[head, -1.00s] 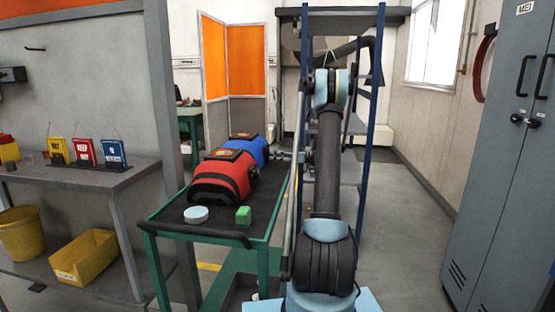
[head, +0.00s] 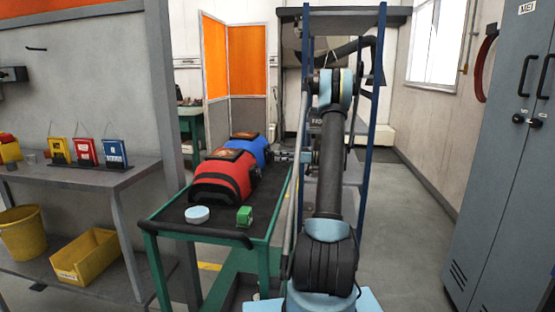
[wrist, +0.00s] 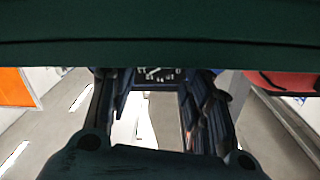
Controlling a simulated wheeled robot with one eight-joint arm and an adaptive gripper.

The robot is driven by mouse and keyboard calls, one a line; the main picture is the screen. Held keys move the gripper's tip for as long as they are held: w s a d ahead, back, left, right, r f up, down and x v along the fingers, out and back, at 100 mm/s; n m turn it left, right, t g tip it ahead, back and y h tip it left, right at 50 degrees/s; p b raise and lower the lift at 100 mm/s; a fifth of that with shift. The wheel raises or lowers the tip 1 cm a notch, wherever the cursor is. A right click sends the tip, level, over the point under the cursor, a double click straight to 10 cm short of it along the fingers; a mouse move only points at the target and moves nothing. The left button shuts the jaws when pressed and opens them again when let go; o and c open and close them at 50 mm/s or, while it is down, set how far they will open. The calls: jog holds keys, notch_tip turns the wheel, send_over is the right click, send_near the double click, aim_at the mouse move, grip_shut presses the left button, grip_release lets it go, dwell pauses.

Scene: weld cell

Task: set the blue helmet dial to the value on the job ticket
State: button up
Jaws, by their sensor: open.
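The blue helmet (head: 254,147) lies at the far end of the green cart, behind the red helmet (head: 222,178). My gripper (head: 281,156) is just right of the blue helmet in the head view, small and partly lost against the background. In the wrist view my gripper (wrist: 156,88) is open, with its two dark fingers apart. A dark face with white marks (wrist: 155,74), which looks like the dial, shows between the fingertips. I cannot tell its setting or whether the fingers touch it. A blue card (head: 115,154) stands on the left shelf; its print is too small to read.
Yellow (head: 59,151) and red (head: 87,152) cards stand beside the blue one. A white round object (head: 197,214) and a green block (head: 244,216) lie on the near end of the cart (head: 165,222). A blue-posted rack (head: 372,120) stands behind my arm. A grey locker (head: 500,190) is at right.

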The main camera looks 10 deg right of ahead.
jog(key=v, duration=0.9)
jog(key=shift+d, duration=0.2)
